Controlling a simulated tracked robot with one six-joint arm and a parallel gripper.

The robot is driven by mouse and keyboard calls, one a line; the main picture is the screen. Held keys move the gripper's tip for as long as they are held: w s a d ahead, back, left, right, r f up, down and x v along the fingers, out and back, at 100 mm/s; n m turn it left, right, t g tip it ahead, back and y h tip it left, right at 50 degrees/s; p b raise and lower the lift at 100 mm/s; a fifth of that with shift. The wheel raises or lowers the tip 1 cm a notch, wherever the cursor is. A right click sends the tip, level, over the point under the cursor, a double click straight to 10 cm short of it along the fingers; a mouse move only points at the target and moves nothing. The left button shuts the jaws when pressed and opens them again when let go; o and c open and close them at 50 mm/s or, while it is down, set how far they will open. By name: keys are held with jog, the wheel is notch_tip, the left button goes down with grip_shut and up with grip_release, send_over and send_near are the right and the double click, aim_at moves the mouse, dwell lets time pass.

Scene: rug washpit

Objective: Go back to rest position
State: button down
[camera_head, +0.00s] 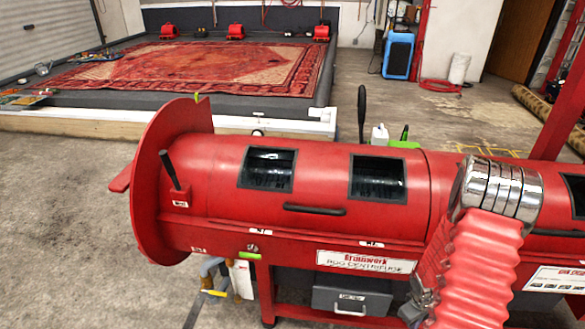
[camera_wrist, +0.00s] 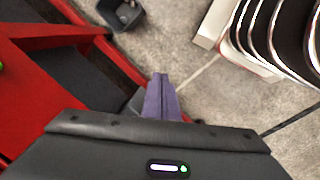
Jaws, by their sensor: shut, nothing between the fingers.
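My gripper (camera_wrist: 162,96) shows in the wrist view as two purple-grey fingers pressed together, pointing up the picture from the dark wrist housing. It is shut and holds nothing. Bare concrete floor lies beyond the fingertips, with red framework to their left. In the camera_head view, my arm with its red ribbed sleeve and chrome rings is in front of the right part of a red rug centrifuge (camera_head: 320,215). My gripper cannot be made out there.
The long red centrifuge, with dark windows and a black handle, fills the near middle. Behind it, a patterned red rug (camera_head: 190,68) lies in the wash pit. A blue machine (camera_head: 398,54) stands at the back right. Open concrete floor (camera_head: 60,220) is at left.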

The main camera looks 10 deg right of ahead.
jog(key=s+a+r+m, duration=0.15)
jog(key=a+r, duration=0.35)
jog(key=r, duration=0.6)
jog(key=a+r+m, duration=0.3)
jog(key=a+r, duration=0.2)
jog(key=r, duration=0.6)
jog(key=s+a+r+t, duration=0.2)
jog(key=s+a+r, duration=0.1)
jog(key=a+r, duration=0.7)
jog(key=s+a+r+n+t+y, duration=0.1)
jog(key=s+a+r+t, duration=0.2)
jog(key=a+r, duration=0.8)
notch_tip(320, 180, up, 2)
jog(key=shift+a+r+y, duration=0.1)
jog(key=shift+a+y, duration=0.2)
jog(key=shift+d, duration=0.1)
